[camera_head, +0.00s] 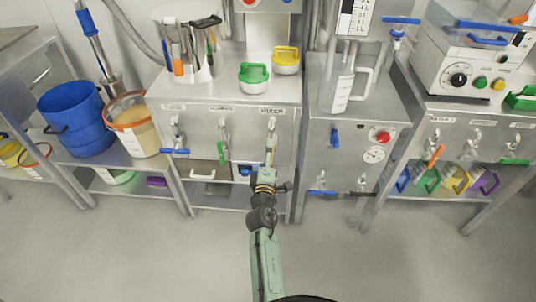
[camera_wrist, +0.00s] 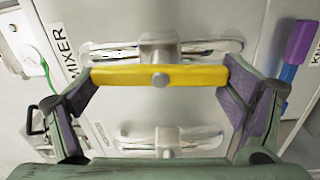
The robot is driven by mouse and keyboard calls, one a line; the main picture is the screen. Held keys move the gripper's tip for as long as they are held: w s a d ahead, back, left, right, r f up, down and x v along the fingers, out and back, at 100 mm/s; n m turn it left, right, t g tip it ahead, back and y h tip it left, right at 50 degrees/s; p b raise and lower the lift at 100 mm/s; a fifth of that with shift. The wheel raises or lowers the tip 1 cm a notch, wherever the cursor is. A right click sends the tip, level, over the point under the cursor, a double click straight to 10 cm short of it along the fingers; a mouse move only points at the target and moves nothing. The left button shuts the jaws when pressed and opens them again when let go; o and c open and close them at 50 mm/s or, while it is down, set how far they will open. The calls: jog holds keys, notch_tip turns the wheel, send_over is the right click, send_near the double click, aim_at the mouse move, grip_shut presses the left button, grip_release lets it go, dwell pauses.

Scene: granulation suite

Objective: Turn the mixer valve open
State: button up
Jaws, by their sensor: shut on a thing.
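The mixer valve's yellow lever handle (camera_wrist: 120,77) lies across the wrist view, beside the label reading MIXER (camera_wrist: 62,52). The handle is parallel to the chrome pipe fitting (camera_wrist: 215,47) behind it. My gripper (camera_wrist: 158,80) has one finger at each end of the handle and is shut on it lengthwise. In the head view my gripper (camera_head: 268,172) is at the front of the middle steel cabinet, just below the rightmost chrome valve (camera_head: 271,130).
A green-handled valve (camera_head: 223,140) and a blue-handled valve (camera_head: 177,140) are to the left on the same cabinet front. Another chrome fitting (camera_wrist: 165,140) is close below the handle in the wrist view. A cabinet with a red button (camera_head: 382,136) stands right. The floor in front is clear.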

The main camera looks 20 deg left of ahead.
jog(key=shift+n, duration=0.6)
jog(key=o, duration=0.9)
jog(key=v, duration=0.7)
jog(key=shift+s, duration=0.25)
jog(key=shift+r, duration=0.1)
